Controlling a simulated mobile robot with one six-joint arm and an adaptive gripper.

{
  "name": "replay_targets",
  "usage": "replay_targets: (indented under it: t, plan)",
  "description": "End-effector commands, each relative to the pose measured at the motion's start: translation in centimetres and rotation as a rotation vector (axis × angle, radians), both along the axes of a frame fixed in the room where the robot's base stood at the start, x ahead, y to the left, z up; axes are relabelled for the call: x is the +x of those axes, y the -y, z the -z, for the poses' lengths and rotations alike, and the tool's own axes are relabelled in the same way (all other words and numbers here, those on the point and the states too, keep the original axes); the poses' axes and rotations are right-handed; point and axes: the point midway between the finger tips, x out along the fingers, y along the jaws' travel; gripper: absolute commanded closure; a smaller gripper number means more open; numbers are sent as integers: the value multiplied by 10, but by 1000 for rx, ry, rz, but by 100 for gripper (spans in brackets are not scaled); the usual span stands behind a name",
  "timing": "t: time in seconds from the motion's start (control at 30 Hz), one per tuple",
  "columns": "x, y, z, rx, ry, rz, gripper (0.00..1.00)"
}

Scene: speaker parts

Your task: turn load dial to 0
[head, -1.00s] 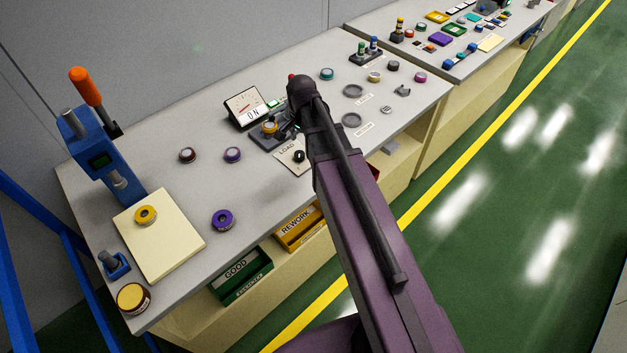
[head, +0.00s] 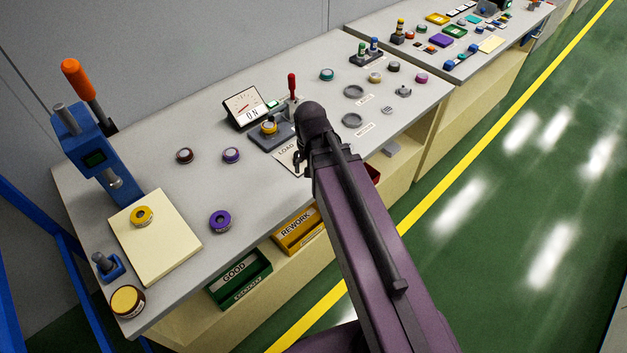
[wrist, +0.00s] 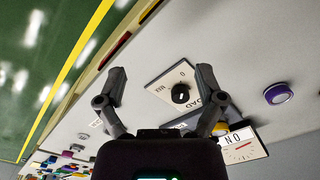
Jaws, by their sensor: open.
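The load dial (wrist: 180,93) is a round black knob on a pale plate (wrist: 163,86) lettered "LOAD", with "0" and "MAX" marks. A small light mark shows on the knob, but I cannot tell exactly which way it points. My gripper (wrist: 161,78) is open in the wrist view, with one finger on each side of the plate's area. The knob lies between the fingers in the picture, nearer the right one, with no visible contact. In the head view, the plate (head: 284,152) shows partly beside my arm, and the knob is hidden or cannot be told from my dark gripper.
A tilted meter marked "ON" (head: 244,107) stands behind the plate. Beside it are a yellow button (head: 269,127) on a grey base and a red-handled lever (head: 292,86). A purple-topped part (head: 231,155) lies to the left on the grey bench.

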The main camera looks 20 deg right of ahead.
Motion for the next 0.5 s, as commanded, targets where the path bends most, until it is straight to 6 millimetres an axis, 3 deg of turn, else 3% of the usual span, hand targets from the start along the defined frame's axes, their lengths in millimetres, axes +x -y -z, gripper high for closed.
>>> replay_targets:
  t: [0.2,0.5]
  plan:
    - [-20,0,7,0,0,-137,13]
    - [-31,-1,10,0,0,-240,13]
